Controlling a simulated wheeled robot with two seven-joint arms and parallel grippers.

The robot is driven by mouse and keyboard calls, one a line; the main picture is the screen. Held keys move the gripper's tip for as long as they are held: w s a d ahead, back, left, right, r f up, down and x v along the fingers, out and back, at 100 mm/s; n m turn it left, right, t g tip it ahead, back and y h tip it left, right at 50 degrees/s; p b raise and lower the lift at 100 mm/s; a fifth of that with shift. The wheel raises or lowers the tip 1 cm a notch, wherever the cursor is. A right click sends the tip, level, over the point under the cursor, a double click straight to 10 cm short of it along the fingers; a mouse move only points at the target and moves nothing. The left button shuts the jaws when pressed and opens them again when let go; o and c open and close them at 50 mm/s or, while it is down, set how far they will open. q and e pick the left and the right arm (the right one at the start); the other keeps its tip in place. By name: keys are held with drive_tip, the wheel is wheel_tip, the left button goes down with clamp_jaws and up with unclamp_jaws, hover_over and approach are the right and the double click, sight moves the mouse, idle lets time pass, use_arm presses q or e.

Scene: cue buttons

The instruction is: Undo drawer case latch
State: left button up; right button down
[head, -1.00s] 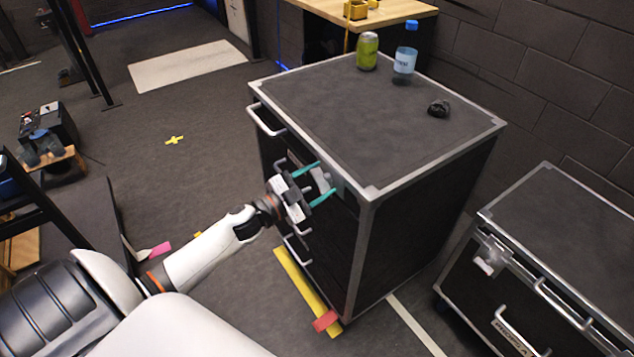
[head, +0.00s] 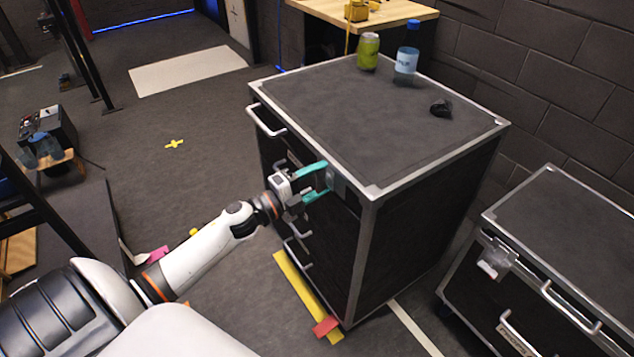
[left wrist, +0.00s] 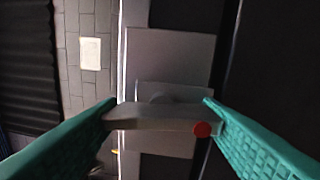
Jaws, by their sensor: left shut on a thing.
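The drawer case (head: 400,220) is a black box with silver edges, standing in the middle of the head view. Its latch (left wrist: 160,117) is a grey metal piece with a red dot at one end, in front of a grey plate (left wrist: 170,60) in the left wrist view. My left gripper (head: 322,182) has teal fingers and reaches the front of the case near its top right corner. In the left wrist view its fingers are at the two ends of the latch, shut on it. My right gripper is not in view.
A green can (head: 368,52), a blue-capped bottle (head: 406,66) and a dark lump (head: 441,107) stand on the case top. Drawer handles (head: 266,122) stick out of the front. A second case (head: 560,260) stands at right. Floor to the left is mostly clear.

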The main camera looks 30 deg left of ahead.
use_arm(q)
drive_tip(key=shift+s+d+f+m, duration=0.1)
drive_tip(key=shift+f+m, duration=0.1)
drive_tip(key=shift+m, duration=0.6)
drive_tip(key=o, duration=0.9)
drive_tip(key=shift+o, duration=0.2)
drive_tip(key=shift+r, duration=0.1)
drive_tip(key=b+v, duration=0.1)
drive_tip(key=v, duration=1.1)
drive_tip(key=shift+b, duration=0.4)
